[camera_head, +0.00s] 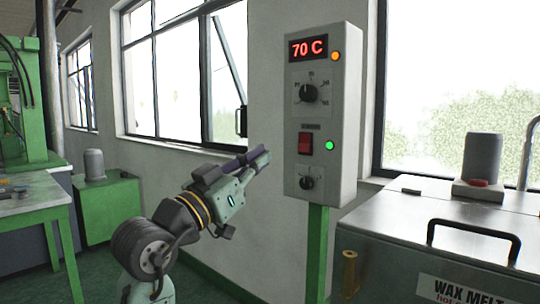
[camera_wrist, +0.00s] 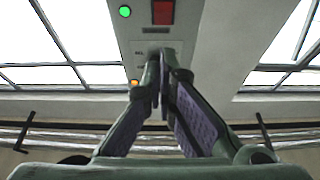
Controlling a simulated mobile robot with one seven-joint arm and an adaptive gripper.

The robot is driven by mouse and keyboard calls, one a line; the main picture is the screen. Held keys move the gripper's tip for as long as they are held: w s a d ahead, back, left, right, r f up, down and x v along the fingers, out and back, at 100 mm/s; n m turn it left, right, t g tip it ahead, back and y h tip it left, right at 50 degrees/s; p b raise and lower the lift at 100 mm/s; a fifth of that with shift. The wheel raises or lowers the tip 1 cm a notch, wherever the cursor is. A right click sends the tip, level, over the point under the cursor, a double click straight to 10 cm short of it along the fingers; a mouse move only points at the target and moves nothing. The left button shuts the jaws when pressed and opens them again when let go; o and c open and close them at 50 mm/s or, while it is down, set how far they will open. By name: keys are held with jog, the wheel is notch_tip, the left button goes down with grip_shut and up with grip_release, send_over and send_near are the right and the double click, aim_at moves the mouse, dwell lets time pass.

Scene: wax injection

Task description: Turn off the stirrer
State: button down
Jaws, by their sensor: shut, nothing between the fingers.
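A grey control box (camera_head: 320,110) on a green post carries a red rocker switch (camera_head: 304,143), with a lit green lamp (camera_head: 330,146) beside it. A small label above the switch is unreadable. My gripper (camera_head: 263,154) is shut and empty, its tips left of the box at about the switch's height. They appear apart from it. In the wrist view, the box shows upside down; the red switch (camera_wrist: 163,12) and green lamp (camera_wrist: 124,11) are at the top, beyond my fingertips (camera_wrist: 163,55). My fingers partly hide the box face around the upper dial.
The box also has a "70 C" display (camera_head: 308,47), an orange lamp (camera_head: 336,56), an upper dial (camera_head: 309,93) and a lower knob (camera_head: 307,182). A metal wax melter (camera_head: 450,225) with a black handle stands at right. Windows line the wall; a green bench is at left.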

aim_at(306, 139)
jog(key=w+d+p, duration=0.1)
jog(key=w+d, duration=0.1)
jog(key=w, duration=0.1)
jog(key=w+d+r+p, duration=0.1)
jog(key=w+d, duration=0.1)
jog(key=w, duration=0.1)
jog(key=w+d+p, duration=0.2)
jog(key=w, duration=0.1)
jog(key=shift+w+d+r, duration=0.15)
jog(key=shift+d, duration=0.25)
jog(key=b, duration=0.1)
jog(key=f+b, duration=0.1)
jog(key=b, duration=0.1)
jog(key=f+t+h+b, duration=0.1)
jog(key=shift+w+d+b, duration=0.3)
jog(key=shift+a+r+p, duration=0.1)
jog(key=shift+r+p, duration=0.45)
jog(key=shift+r, duration=0.05)
jog(key=shift+s+a, duration=0.1)
jog(key=shift+s, duration=0.05)
